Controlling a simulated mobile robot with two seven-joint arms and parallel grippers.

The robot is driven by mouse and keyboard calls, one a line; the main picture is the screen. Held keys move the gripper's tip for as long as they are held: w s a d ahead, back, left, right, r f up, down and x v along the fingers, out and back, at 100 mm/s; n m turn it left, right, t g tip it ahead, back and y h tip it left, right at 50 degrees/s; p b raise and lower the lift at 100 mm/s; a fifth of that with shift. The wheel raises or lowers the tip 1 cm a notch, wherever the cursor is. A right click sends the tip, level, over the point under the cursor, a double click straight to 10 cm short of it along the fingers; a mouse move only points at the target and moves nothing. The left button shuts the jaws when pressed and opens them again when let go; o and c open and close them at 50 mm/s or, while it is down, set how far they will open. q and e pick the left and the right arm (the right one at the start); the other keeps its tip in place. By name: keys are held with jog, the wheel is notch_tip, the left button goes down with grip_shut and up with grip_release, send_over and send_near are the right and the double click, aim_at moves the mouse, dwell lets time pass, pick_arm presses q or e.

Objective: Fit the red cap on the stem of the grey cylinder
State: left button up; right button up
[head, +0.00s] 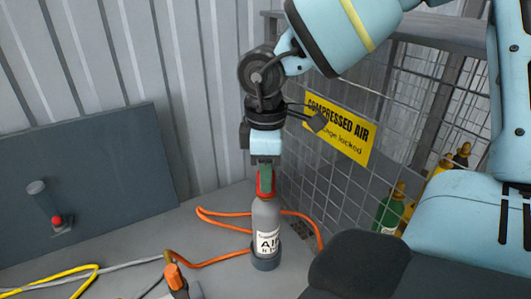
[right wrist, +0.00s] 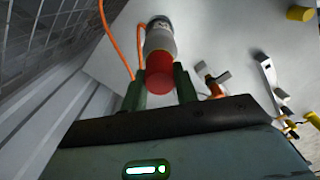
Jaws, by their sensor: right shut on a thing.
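The grey cylinder (head: 266,219), with a white "AIR" label, stands upright in a dark round base (head: 265,259). My right gripper (head: 265,179) points down over its top, with its green fingers shut on the red cap (head: 266,192). In the right wrist view the cap (right wrist: 159,73) sits between the two fingers (right wrist: 160,88), with the cylinder (right wrist: 160,38) just beyond it. The cap looks in line with the cylinder's top. The stem is hidden, and I cannot tell whether the cap is seated. My left gripper is not in view.
A mesh cage with a yellow "COMPRESSED AIR" sign (head: 338,128) stands close on the right, with a green cylinder (head: 389,213) inside. An orange hose (head: 212,262) runs around the cylinder. A dark panel (head: 110,165) leans on the wall at left.

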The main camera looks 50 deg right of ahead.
jog(key=o, duration=1.1)
jog(key=shift+c, duration=0.2)
notch_tip(320, 180, up, 3)
jog(key=shift+w+f, duration=0.1)
notch_tip(320, 180, up, 4)
jog(key=shift+f, duration=0.1)
jog(key=shift+r, duration=0.6)
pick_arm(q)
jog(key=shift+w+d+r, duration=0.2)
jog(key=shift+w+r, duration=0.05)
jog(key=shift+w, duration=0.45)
